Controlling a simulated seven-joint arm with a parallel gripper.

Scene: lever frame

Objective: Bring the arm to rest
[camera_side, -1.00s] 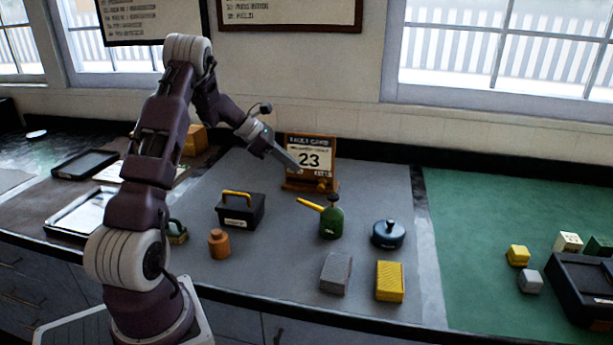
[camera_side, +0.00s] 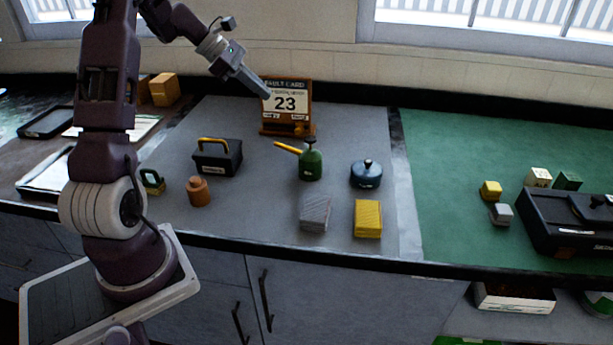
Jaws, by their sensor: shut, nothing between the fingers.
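My gripper (camera_side: 258,88) is shut and empty. It hangs at the end of my arm, pointing down and to the right. Its tip overlaps the upper left edge of the wooden card stand (camera_side: 274,128) in the picture, which shows a white card with the number 23. I cannot tell whether the tip touches the stand, but it looks to be in the air in front of it. The arm is bent, with its upper part cut off by the top of the picture.
The grey mat holds a black toolbox (camera_side: 218,160), orange jar (camera_side: 198,191), green oil can (camera_side: 311,164), blue pot (camera_side: 366,175), grey block (camera_side: 315,212) and yellow block (camera_side: 368,219). A black tray (camera_side: 570,227) and small blocks lie right. The green mat's middle (camera_side: 450,180) is clear.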

